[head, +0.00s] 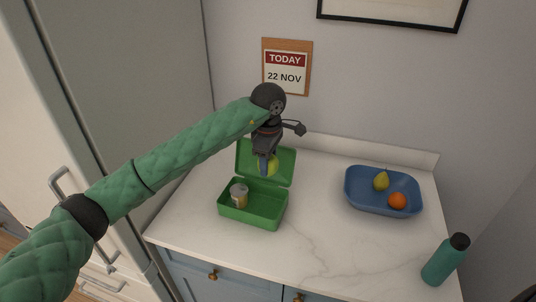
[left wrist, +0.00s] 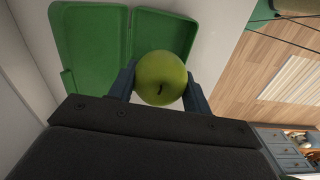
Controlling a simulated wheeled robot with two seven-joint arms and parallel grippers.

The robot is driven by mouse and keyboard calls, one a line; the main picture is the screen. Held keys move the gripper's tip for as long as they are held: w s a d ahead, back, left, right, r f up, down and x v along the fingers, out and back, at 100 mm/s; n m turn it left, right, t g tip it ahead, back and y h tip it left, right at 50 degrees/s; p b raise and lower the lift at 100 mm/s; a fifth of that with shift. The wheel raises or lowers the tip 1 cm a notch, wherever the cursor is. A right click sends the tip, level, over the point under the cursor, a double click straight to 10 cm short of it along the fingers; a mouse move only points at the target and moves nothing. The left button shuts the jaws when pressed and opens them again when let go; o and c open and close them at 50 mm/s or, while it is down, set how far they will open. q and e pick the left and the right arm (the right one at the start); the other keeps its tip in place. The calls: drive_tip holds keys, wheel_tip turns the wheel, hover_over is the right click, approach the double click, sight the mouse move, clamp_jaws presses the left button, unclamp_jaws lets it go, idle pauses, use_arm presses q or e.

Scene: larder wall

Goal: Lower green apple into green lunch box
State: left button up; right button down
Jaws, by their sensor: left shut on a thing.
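My left gripper (head: 268,166) is shut on the green apple (head: 272,166), which hangs in front of the raised lid of the green lunch box (head: 248,214). The left wrist view shows the apple (left wrist: 161,78) between the two blue fingers of my left gripper (left wrist: 160,88). The lunch box stands open on the counter, and its green inside (left wrist: 90,45) shows beyond the apple. A small jar or can (head: 239,195) is in the left part of the box. The gripper and apple hide part of the lid. My right gripper is not in view.
A blue tray (head: 362,204) with a pear (head: 381,181) and an orange (head: 397,201) stands on the right of the marble counter (head: 310,235). A teal bottle (head: 443,262) stands at the front right. The counter between box and tray is clear.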

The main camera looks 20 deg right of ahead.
use_arm(q)
wheel_tip(320, 180, down, 8)
drive_tip(key=shift+r, duration=0.15)
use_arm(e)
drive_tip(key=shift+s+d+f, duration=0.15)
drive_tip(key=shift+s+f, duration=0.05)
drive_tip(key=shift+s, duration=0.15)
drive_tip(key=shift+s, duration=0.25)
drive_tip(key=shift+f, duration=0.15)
